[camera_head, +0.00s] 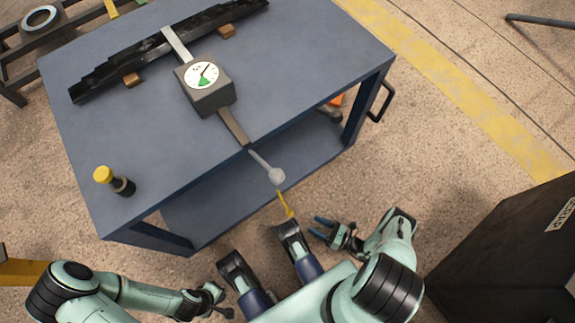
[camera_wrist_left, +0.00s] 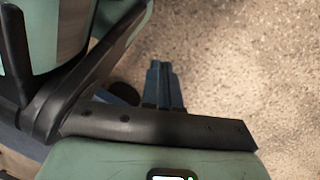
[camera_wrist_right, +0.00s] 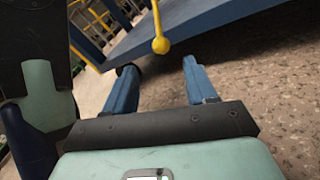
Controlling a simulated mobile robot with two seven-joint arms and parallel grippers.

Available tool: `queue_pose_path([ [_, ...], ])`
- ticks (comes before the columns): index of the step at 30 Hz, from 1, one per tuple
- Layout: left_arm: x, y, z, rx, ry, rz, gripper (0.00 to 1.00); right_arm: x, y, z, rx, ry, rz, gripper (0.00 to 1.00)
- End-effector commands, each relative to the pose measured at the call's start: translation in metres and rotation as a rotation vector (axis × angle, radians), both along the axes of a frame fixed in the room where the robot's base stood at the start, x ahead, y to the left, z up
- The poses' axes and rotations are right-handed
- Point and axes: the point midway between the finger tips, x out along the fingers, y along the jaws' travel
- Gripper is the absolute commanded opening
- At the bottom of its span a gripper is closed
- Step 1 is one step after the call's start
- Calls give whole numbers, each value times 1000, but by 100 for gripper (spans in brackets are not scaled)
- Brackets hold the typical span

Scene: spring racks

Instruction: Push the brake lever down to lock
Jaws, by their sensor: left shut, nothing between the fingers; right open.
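The brake lever is a thin yellow rod with a round yellow knob (camera_head: 290,213), sticking out from under the cart's near edge. It also shows in the right wrist view as a yellow knob (camera_wrist_right: 160,46). My right gripper (camera_head: 318,227) is open, just to the right of the knob in the head view. In the right wrist view the knob appears ahead, between the blue fingertips (camera_wrist_right: 158,66), and does not look held. My left gripper (camera_head: 226,313) is low at the left, away from the lever; its blue fingers (camera_wrist_left: 164,84) are shut and empty.
A blue cart (camera_head: 160,130) carries a black spring bar (camera_head: 150,62), a dial gauge box (camera_head: 205,88) and a yellow-capped bottle (camera_head: 115,181). A grey ball-ended handle (camera_head: 276,176) juts out above the yellow lever. A dark cabinet (camera_head: 505,255) stands at the right.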

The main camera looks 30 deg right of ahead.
Motion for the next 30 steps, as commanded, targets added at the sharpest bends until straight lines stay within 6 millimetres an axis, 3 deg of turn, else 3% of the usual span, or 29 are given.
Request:
queue_pose_path([
  [5, -1, 0, 0, 0, 3, 0, 0, 13, 7, 1, 1, -13, -6, 56],
  [21, -18, 2, -9, -4, 61, 7, 0, 102, 58, 1, 1, -10, -4, 56],
  [30, -24, 3, -10, -6, 79, 9, 0, 116, 65, 1, 1, -9, -7, 56],
])
